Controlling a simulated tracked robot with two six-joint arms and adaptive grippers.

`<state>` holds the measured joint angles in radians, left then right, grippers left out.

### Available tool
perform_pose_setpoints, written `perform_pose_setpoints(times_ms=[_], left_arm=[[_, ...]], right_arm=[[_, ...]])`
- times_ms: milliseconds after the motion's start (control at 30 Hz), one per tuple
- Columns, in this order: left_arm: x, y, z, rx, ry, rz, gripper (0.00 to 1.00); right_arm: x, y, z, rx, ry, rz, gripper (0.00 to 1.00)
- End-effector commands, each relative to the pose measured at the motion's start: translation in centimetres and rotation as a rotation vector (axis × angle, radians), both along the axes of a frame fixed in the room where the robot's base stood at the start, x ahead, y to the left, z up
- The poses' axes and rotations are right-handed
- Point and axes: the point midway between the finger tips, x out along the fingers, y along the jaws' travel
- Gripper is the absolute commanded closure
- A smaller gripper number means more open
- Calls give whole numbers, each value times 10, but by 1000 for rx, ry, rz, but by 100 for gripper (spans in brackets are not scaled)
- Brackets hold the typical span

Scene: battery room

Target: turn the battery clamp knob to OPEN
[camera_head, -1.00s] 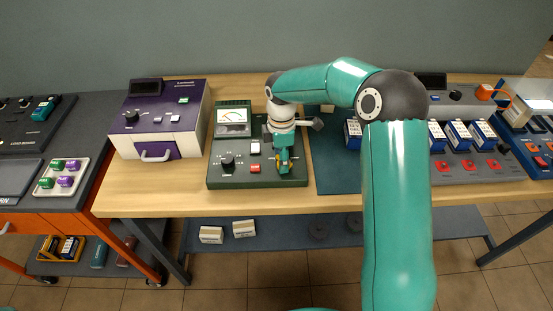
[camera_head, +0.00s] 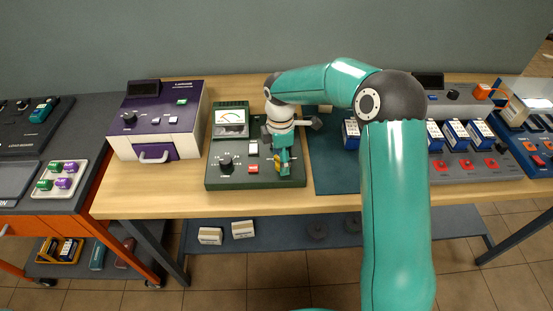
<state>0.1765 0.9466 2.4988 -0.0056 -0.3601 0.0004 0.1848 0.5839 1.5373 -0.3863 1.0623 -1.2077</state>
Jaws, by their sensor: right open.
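The green tester (camera_head: 213,178) stands on the wooden bench with a meter, a black dial (camera_head: 226,161), a white switch and a red button on its top. My right gripper (camera_head: 284,168) points down over the right part of the tester. A small yellow part (camera_head: 277,160) shows beside its fingers; I cannot tell whether it is the clamp knob. The gripper is open, and its fingers and wrist hide most of that area. I cannot tell whether they touch the knob. My left gripper is not in view.
A purple and white device (camera_head: 160,120) stands left of the tester. A dark mat (camera_head: 330,172) lies to the right, partly behind my right arm. Blue batteries (camera_head: 456,134) stand in a grey rack further right. The bench's front strip (camera_head: 150,205) is clear.

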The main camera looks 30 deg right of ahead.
Motion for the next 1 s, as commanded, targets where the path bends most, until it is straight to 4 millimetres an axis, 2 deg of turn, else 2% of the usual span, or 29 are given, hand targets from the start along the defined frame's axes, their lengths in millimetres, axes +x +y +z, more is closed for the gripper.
perform_pose_setpoints(times_ms=[133,267,700,833,1000], left_arm=[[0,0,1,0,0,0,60],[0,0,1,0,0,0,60],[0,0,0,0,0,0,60],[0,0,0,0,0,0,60],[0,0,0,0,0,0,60]], right_arm=[[1,0,5,0,-2,0,35],[3,0,21,0,-4,-1,35],[10,-2,102,-1,-4,-1,35],[11,-2,114,0,0,1,35],[11,-2,119,-1,1,1,35]])
